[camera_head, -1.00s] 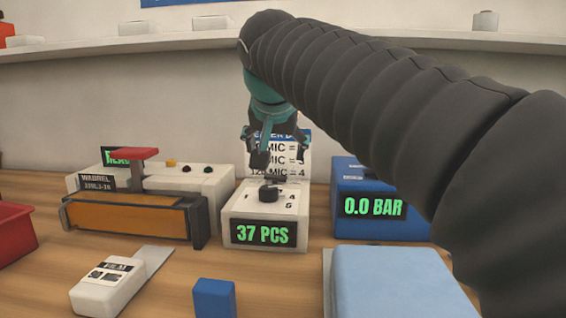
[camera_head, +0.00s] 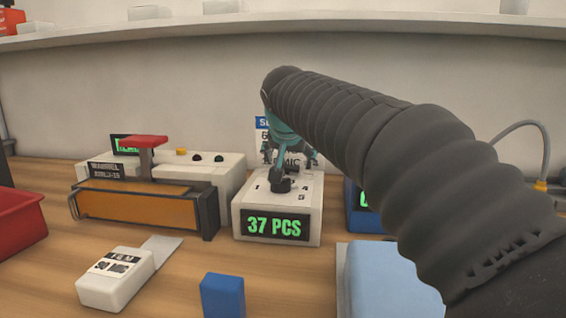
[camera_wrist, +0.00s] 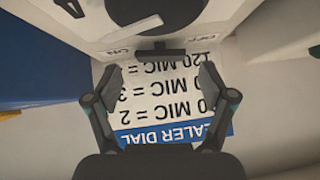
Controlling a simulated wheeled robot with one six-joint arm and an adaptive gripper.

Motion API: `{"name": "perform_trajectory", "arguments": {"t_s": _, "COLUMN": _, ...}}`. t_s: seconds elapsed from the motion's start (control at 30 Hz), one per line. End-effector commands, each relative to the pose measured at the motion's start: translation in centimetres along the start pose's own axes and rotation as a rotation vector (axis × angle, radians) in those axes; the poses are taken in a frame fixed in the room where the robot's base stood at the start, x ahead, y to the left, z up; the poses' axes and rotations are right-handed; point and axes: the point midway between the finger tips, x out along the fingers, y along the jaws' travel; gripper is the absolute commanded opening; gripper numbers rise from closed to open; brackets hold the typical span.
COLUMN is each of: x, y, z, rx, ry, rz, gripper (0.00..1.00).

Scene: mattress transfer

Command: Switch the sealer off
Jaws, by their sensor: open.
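The sealer (camera_head: 160,207) stands at the left, with an orange front, a red handle (camera_head: 145,142) and small yellow and black buttons on top. Right of it is a white box (camera_head: 245,210) whose display reads 37 PCS. My gripper (camera_head: 290,160) hangs over the back of this box, open and empty. In the wrist view a round black knob (camera_wrist: 140,10) and a black bar (camera_wrist: 160,51) show on a white top, with upside-down ON and OFF marks either side. The bar lies just beyond my open fingertips (camera_wrist: 160,72); I cannot tell if they touch it.
A card headed SEALER DIAL (camera_wrist: 170,95) stands behind the white box. A blue unit (camera_head: 358,212) is mostly hidden by my arm. In front are a white film tool (camera_head: 115,280), a blue block (camera_head: 222,295), a light-blue pad (camera_head: 390,285) and a red bin (camera_head: 20,222).

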Motion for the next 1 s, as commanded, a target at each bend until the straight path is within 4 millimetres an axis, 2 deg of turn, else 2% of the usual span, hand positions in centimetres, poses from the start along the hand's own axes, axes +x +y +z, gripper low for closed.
{"name": "perform_trajectory", "arguments": {"t_s": 0.2, "x": 1.6, "y": -0.1, "z": 0.0, "rx": -0.001, "ry": 0.0, "rz": -0.001, "gripper": 0.82}}
{"name": "perform_trajectory", "arguments": {"t_s": 0.5, "x": 1.8, "y": -0.1, "z": 0.1, "rx": -0.002, "ry": 0.0, "rz": -0.002, "gripper": 0.82}}
{"name": "perform_trajectory", "arguments": {"t_s": 0.57, "x": 1.8, "y": -0.1, "z": 0.1, "rx": -0.002, "ry": 0.0, "rz": -0.002, "gripper": 0.7}}
{"name": "perform_trajectory", "arguments": {"t_s": 0.73, "x": 1.8, "y": -0.2, "z": 0.1, "rx": -0.002, "ry": 0.0, "rz": -0.002, "gripper": 0.27}}
{"name": "perform_trajectory", "arguments": {"t_s": 0.77, "x": 1.7, "y": -0.2, "z": 0.1, "rx": -0.002, "ry": 0.0, "rz": -0.002, "gripper": 0.22}}
{"name": "perform_trajectory", "arguments": {"t_s": 1.0, "x": 1.7, "y": -0.5, "z": 0.1, "rx": -0.042, "ry": -0.003, "rz": 0.033, "gripper": 0.22}}
